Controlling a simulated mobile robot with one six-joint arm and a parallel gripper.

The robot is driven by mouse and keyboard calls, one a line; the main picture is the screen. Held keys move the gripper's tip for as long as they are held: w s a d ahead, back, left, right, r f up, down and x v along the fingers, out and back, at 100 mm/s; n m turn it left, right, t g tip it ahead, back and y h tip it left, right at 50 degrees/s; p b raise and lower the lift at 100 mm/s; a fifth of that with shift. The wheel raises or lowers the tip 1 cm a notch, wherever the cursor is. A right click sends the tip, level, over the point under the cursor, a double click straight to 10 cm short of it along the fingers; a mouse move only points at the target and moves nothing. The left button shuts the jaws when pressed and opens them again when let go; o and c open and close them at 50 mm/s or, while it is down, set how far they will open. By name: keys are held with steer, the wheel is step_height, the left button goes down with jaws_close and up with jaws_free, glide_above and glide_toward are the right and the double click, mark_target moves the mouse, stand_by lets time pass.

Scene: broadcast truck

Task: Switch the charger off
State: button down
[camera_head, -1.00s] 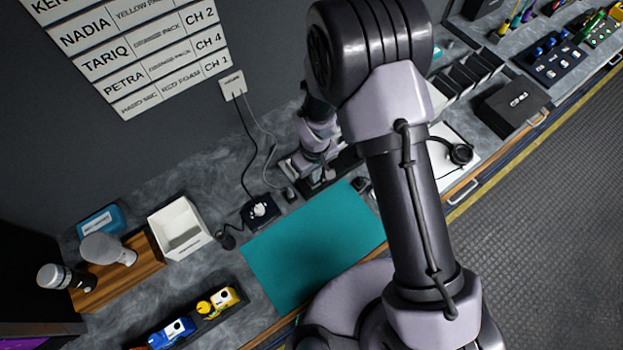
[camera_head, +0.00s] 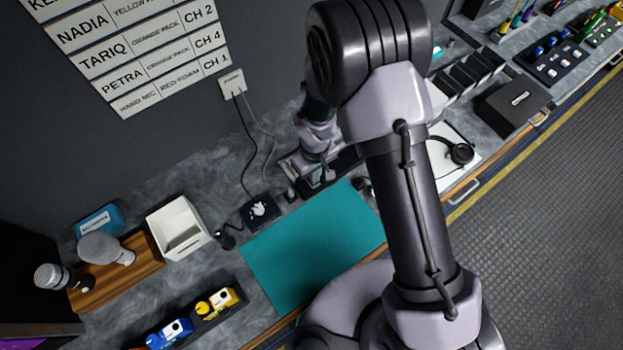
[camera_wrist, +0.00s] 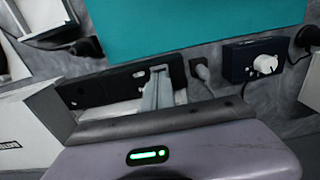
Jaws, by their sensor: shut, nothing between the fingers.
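No thing in view carries a charger label that I can read. A small dark box with a white knob (camera_wrist: 262,64) lies beside the teal mat in the wrist view. It also shows in the head view (camera_head: 259,211). A dark plug with a grey cable (camera_wrist: 200,70) lies between that box and my gripper (camera_wrist: 160,72). My gripper is shut and empty, low over the counter at the mat's back edge.
A white wall plate (camera_head: 232,84) has two cables running down to the counter. The teal mat (camera_head: 310,240) is bare. A white bin (camera_head: 180,228), a wooden board with microphones (camera_head: 145,262) and yellow and blue packs stand left. Headphones (camera_head: 460,153) lie right.

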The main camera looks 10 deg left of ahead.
steer(key=shift+f+b, duration=0.45)
steer(key=shift+f, duration=0.1)
step_height(320, 180, up, 7)
steer(key=p, duration=0.4)
stand_by(0.4)
